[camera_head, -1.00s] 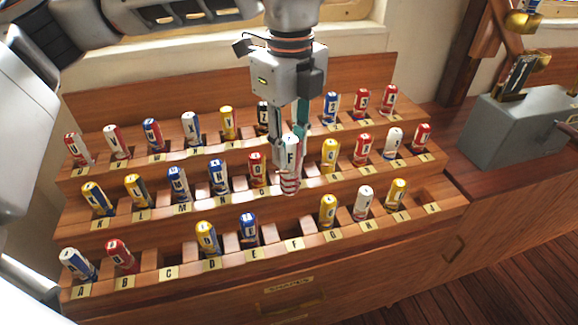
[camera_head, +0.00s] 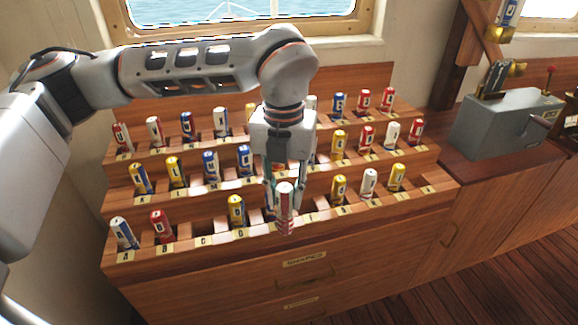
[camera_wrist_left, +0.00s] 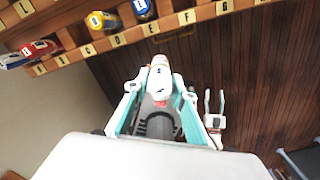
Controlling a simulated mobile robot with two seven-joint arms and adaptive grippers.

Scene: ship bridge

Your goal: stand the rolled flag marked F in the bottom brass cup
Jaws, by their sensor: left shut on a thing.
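The rolled flag marked F (camera_head: 285,207) is white with red bands, roughly upright between the fingers of my left gripper (camera_head: 284,190). My left gripper is shut on it, in front of the lower row of the flag rack. The flag's white end also shows between the teal fingers in the left wrist view (camera_wrist_left: 160,75). A brass cup (camera_head: 491,34) is on the wooden post at the upper right. A lower brass piece (camera_head: 516,67) shows behind the grey box, partly hidden. What looks like my right gripper (camera_wrist_left: 214,108) shows small in the left wrist view, its prongs apart.
The stepped wooden rack (camera_head: 330,215) holds several rolled flags in lettered slots. A grey box (camera_head: 505,122) with a lever stands on the counter at the right, below the post. The floor (camera_head: 500,260) at the front right is clear.

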